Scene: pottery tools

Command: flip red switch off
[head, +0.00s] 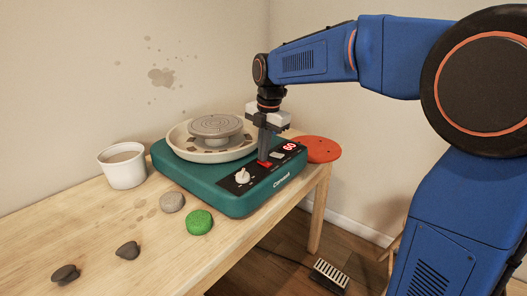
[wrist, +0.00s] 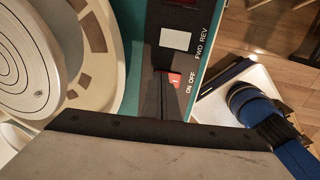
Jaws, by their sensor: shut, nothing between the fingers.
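The pottery wheel (head: 213,180) is a teal box on the table with a round grey wheel head in a pale splash pan. In the wrist view the red switch (wrist: 174,80) shows beside the fingertips, next to the ON OFF lettering, partly hidden by the fingers. I cannot tell whether the tips touch it.
A white switch (wrist: 175,40) sits by the FWD REV lettering. A white cup (head: 122,168), a grey sponge (head: 171,202), a green sponge (head: 199,222) and two dark stones (head: 127,250) lie on the table (head: 95,215). A red-orange disc (head: 317,149) is behind the wheel. A pedal (head: 330,273) is on the floor.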

